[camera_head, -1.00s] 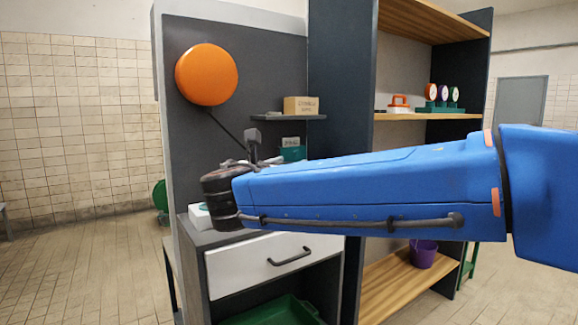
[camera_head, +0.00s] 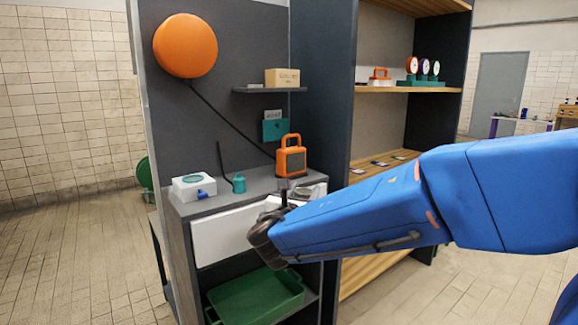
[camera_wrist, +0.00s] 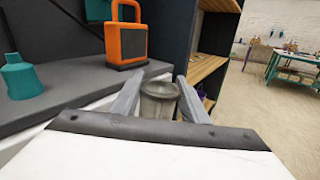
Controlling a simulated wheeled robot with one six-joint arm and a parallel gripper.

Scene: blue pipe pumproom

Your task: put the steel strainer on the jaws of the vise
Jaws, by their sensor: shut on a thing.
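In the wrist view the steel strainer (camera_wrist: 158,101), a grey cup-like piece with a wider rim, stands upright between the two fingers of my gripper (camera_wrist: 156,92). My gripper is shut on it. It shows against the right end of the grey counter (camera_wrist: 85,84); I cannot tell whether it touches the counter. In the head view my gripper (camera_head: 300,192) is at the counter's front right and mostly hidden by my wrist and arm. I cannot make out the vise in either view.
An orange lamp-like box (camera_head: 291,160), a teal bottle (camera_head: 239,183) and a white box (camera_head: 194,187) stand on the counter. A shelf unit (camera_head: 410,90) rises to its right. Far benches (camera_wrist: 293,62) show at right, with open floor before them.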

